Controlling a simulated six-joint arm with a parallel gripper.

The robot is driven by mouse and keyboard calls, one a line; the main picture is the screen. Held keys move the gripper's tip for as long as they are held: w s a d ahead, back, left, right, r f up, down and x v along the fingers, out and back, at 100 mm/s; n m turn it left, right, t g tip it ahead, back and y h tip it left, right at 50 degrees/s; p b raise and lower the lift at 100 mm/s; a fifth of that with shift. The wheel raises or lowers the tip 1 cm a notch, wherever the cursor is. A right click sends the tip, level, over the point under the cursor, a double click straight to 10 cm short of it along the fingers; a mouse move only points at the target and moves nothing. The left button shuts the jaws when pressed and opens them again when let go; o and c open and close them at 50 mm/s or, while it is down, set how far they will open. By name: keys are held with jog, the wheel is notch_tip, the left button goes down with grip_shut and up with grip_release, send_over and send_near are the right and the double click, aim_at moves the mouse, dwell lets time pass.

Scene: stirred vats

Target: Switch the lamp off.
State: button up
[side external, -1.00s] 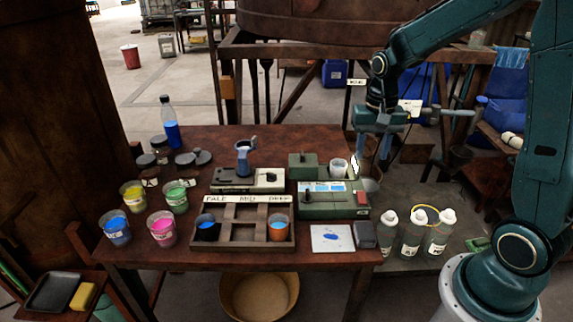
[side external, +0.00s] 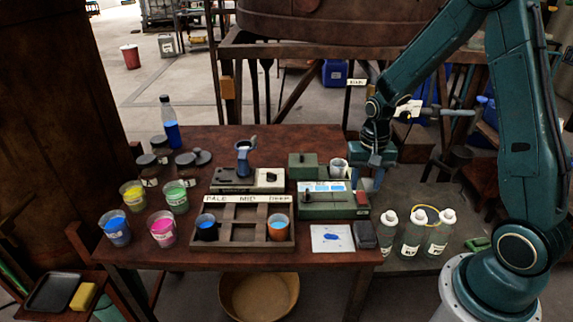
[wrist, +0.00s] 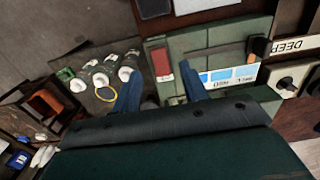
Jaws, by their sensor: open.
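A green box-shaped instrument (side external: 320,210) stands at the right of the table, with a lit panel of blue patches (wrist: 222,76) on its top. A red switch (side external: 362,198) sits at its right end and also shows in the wrist view (wrist: 161,63). I cannot tell which part is the lamp or which way the switch is tipped. My gripper (side external: 370,182) is open and empty, pointing down above and behind the switch end, apart from it. In the wrist view its two blue fingers (wrist: 160,80) are spread, with the switch between and just beyond their tips.
A clear cup (side external: 338,168) stands at the instrument's back. A white card (side external: 332,238) and a dark grey block (side external: 364,234) lie in front. White-capped bottles (side external: 413,235) stand to the right. A wooden rack (side external: 242,238) with cups is left.

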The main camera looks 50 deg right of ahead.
aim_at(362, 199)
jog(key=shift+f, duration=2.15)
jog(key=shift+c, duration=0.4)
grip_shut()
jog(key=shift+w+d, duration=0.1)
jog(key=shift+w+d+g+y, duration=0.15)
jog(key=shift+g+y, duration=0.6)
jog(key=shift+w+d+g+y, duration=0.1)
jog(key=shift+w+g+y, duration=0.05)
jog(key=shift+g+y, duration=0.6)
